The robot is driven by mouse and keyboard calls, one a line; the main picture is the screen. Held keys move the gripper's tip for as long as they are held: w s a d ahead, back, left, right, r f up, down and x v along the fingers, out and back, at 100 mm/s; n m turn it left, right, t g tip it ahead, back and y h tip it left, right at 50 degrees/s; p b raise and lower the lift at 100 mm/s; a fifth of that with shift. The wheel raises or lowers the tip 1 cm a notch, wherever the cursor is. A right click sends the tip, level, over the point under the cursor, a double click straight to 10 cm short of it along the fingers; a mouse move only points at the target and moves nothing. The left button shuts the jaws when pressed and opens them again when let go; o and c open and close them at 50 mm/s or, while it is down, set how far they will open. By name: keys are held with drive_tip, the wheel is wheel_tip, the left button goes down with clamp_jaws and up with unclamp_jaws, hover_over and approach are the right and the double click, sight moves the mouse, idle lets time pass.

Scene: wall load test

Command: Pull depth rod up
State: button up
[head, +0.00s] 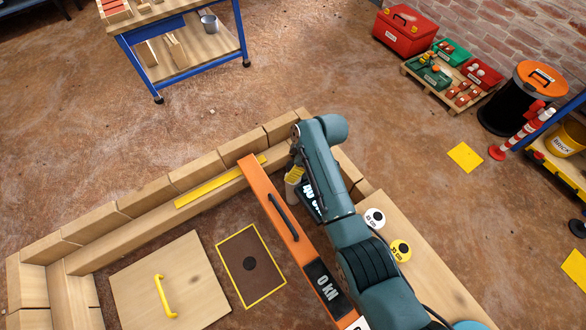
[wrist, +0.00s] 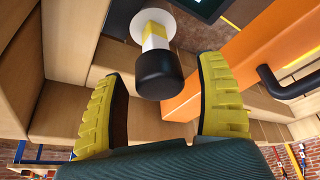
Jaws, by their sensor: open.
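The depth rod (wrist: 154,37) shows in the wrist view, banded yellow and white, with a thick black knob (wrist: 158,78) at its near end and a pale round plate at its far end. My gripper (wrist: 161,68) is open, its two ridged yellow fingers on either side of the knob with visible gaps. I cannot tell whether the knob is fully between the fingertips. In the head view, my gripper (head: 294,174) is beside the orange beam near the timber wall, and my arm hides most of the rod area.
The orange beam (head: 262,192) with a black handle and "0 KN" display lies close to my gripper. A wooden lid (head: 190,275) with a yellow handle and a yellow-framed brown panel (head: 235,285) lie left. White (head: 375,218) and yellow (head: 400,250) round markers sit on the right boards.

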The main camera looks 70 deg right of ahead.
drive_tip(key=shift+f, duration=0.1)
drive_tip(key=c, duration=1.3)
wheel_tip(320, 180, up, 16)
drive_tip(key=p, duration=1.6)
drive_tip(key=shift+w+d+f, duration=0.1)
drive_tip(key=shift+f, duration=0.05)
drive_tip(key=o, duration=1.3)
drive_tip(key=shift+f, duration=0.1)
